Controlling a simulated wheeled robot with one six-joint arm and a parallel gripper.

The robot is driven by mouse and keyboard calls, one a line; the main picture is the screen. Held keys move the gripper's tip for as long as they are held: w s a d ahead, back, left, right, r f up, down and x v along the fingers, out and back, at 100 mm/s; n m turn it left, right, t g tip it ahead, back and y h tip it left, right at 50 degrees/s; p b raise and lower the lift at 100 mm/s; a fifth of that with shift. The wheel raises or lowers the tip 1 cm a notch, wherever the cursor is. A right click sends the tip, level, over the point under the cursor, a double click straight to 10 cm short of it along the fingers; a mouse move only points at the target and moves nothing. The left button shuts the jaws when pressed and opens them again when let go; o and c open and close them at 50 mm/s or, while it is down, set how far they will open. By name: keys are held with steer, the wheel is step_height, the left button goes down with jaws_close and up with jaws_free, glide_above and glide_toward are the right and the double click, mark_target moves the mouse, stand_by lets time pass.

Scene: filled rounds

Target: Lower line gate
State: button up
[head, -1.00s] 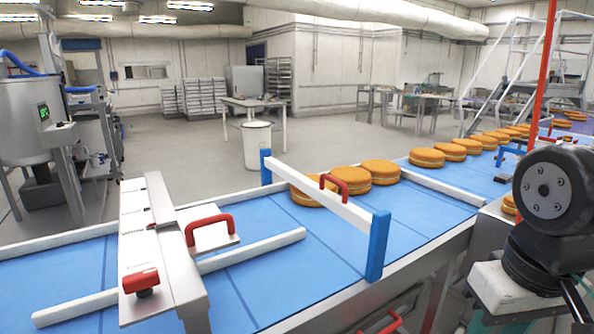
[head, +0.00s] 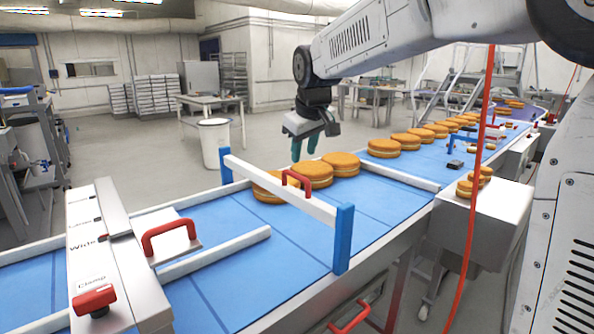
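The line gate is a white bar (head: 262,183) with a red handle (head: 296,178), spanning the blue conveyor between two blue posts (head: 343,238). The bar sits near the tops of the posts, with a gap above the belt. Orange-brown filled rounds (head: 342,162) stand just behind it; the nearest is partly hidden by the bar. My gripper (head: 305,147) hangs fingers down above and behind the handle, apart from it. Its two dark green fingers look spread with nothing between them.
A metal guide station with a red handle (head: 170,236) and a red clamp knob (head: 95,300) stands across the belt at left. More rounds (head: 384,148) line the belt behind. A white box (head: 480,225) with rounds on top and a red hose (head: 470,230) are at right.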

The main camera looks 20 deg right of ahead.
steer(key=w, duration=0.1)
glide_above(298, 207)
steer(key=w, duration=0.2)
steer(key=f, duration=0.7)
steer(key=shift+s+d+f, duration=0.1)
steer(key=shift+d, duration=0.15)
jaws_close()
step_height(298, 207, down, 12)
steer(key=shift+s+r, duration=0.1)
steer(key=shift+r, duration=0.15)
